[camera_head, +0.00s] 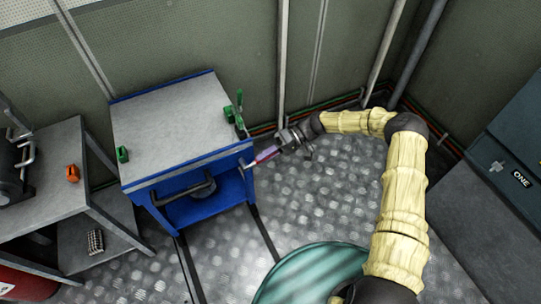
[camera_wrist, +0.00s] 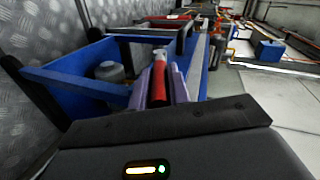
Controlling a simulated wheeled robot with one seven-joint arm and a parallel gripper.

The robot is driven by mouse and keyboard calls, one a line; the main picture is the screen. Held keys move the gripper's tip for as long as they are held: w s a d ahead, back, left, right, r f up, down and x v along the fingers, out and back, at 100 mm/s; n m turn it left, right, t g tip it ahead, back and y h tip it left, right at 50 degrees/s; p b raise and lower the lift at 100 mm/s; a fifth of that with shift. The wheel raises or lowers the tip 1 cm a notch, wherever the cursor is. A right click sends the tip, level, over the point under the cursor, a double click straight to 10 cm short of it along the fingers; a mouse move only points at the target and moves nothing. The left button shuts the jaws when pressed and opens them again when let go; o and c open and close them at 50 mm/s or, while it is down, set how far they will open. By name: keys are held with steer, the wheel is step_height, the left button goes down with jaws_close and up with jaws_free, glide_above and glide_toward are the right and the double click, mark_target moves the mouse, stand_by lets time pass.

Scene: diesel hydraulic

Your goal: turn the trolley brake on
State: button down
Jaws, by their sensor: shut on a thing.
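The blue trolley (camera_head: 190,165) with a grey top (camera_head: 165,120) stands left of centre in the head view, against the back wall. Its blue frame also shows in the wrist view (camera_wrist: 75,80). My gripper (camera_head: 258,159) is at the trolley's right side, near the front corner. In the wrist view my gripper (camera_wrist: 160,80) has its pale purple fingers on both sides of a red handle (camera_wrist: 159,87) and is shut on it. The handle has a light grey end and sits beside the blue frame. The fingers hide part of it, and its brake position cannot be told.
Green clamps (camera_head: 229,114) stand at the trolley top's right edge. A dark curved bar (camera_head: 190,190) is at its front. A grey bench (camera_head: 55,150) with an orange item (camera_head: 72,173) stands left. A green round top (camera_head: 310,274) is at the bottom.

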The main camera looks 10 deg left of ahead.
steer(key=shift+w+a+r, duration=0.1)
steer(key=shift+w+a, duration=0.05)
steer(key=c, duration=1.5)
jaws_free()
steer(key=shift+o, duration=0.9)
steer(key=v, duration=1.7)
steer(key=shift+d, duration=0.2)
steer(key=shift+a+r, duration=0.1)
steer(key=shift+a, duration=0.05)
